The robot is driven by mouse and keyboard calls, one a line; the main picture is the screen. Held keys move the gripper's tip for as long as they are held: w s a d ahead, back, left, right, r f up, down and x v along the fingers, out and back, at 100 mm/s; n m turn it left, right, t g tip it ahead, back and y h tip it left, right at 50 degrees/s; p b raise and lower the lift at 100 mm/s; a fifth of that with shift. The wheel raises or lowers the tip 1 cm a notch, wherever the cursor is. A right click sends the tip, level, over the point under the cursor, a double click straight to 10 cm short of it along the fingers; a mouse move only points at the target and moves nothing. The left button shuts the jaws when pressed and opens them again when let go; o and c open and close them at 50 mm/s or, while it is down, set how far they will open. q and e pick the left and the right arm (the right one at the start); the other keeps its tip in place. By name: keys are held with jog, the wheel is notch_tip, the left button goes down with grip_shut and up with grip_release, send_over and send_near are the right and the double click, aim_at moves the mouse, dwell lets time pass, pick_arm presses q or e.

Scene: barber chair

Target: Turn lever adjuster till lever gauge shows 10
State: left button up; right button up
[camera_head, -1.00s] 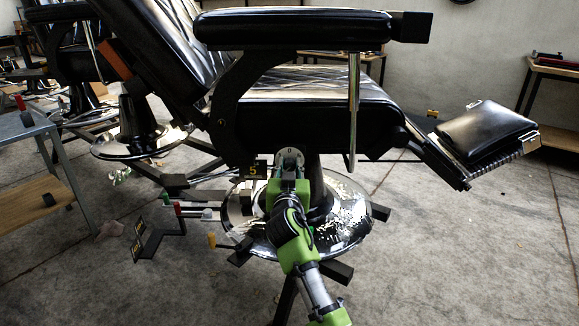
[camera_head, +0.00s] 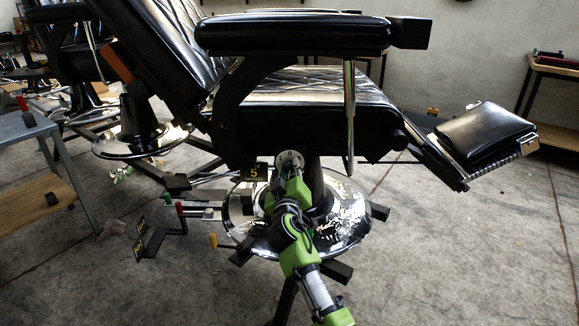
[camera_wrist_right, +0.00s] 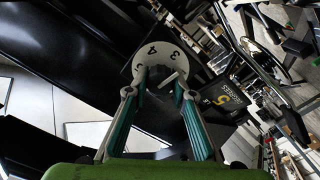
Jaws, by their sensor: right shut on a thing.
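The lever adjuster is a pale round dial with numbers (camera_head: 290,157), low on the side of the black barber chair (camera_head: 300,118). In the right wrist view its dial (camera_wrist_right: 152,53) shows a 3 and a 4, with a short bar sticking out. My right gripper (camera_head: 290,172) is at the adjuster. In the wrist view its two teal fingers (camera_wrist_right: 160,82) are on either side of the dial's middle, shut on it. The lever gauge (camera_head: 254,171) is a black plate with a yellow 5, also in the wrist view (camera_wrist_right: 221,99). My left gripper is not in view.
The chair's round chrome base (camera_head: 345,225) is under my right arm. A metal-topped table (camera_head: 25,125) is at the left. The floor at the right front is clear.

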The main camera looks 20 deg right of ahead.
jog(key=shift+n+p, duration=0.35)
jog(key=shift+n, duration=0.85)
jog(key=o, duration=1.1)
jog(key=shift+o, duration=0.2)
jog(key=v, duration=1.2)
jog(key=shift+f, duration=0.1)
